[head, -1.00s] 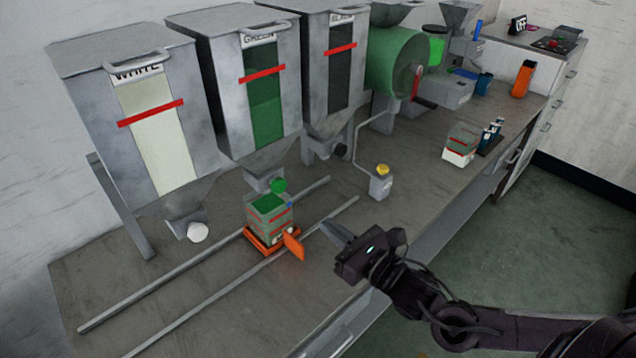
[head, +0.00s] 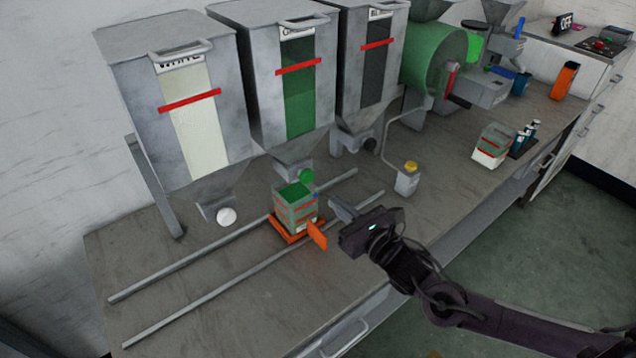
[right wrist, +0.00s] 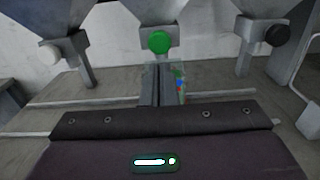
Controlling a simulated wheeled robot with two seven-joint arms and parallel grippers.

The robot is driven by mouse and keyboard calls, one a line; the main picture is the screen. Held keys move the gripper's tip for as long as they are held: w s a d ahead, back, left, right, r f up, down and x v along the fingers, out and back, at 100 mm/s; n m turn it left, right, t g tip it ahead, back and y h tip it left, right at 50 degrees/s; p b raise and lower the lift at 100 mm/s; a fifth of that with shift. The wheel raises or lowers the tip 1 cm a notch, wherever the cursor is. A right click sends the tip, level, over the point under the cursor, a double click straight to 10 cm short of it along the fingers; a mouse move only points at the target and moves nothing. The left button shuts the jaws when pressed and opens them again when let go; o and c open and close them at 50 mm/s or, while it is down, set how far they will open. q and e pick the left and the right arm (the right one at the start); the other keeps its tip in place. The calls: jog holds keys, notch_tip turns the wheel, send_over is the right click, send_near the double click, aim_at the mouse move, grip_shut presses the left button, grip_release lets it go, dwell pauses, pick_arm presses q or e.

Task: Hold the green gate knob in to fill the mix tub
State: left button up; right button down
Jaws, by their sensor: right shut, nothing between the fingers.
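The green gate knob (head: 306,178) sits under the spout of the green hopper (head: 290,80). It also shows in the right wrist view (right wrist: 159,42), just beyond my fingertips. The mix tub (head: 297,215) stands under that spout on an orange carriage (head: 283,232) and has green material in it. In the right wrist view the tub is mostly hidden behind my fingers. My right gripper (head: 338,206) is shut and empty, to the right of the tub and in front of the knob, apart from the knob in the head view. My left gripper is not in view.
Two rails (head: 200,302) run along the bench under the hoppers. The white hopper's knob (head: 226,216) and the black hopper's knob (head: 369,144) flank the green one. A yellow-topped post (head: 407,178) stands to the right. An orange handle (head: 317,235) sticks out from the carriage.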

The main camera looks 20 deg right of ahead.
aim_at(309, 178)
jog(key=p+x, duration=0.2)
jog(key=x, duration=0.4)
jog(key=shift+w+a+r, duration=0.1)
jog(key=shift+w+r, duration=0.1)
jog(key=shift+w, duration=0.05)
jog(key=shift+w+a+f, duration=0.2)
jog(key=shift+w, duration=0.45)
jog(key=shift+w+a+f, duration=0.1)
jog(key=shift+w, duration=0.15)
jog(key=shift+w+a+b, duration=0.2)
jog(key=shift+w+b, duration=0.4)
jog(key=shift+b, duration=0.2)
jog(key=shift+s, duration=0.1)
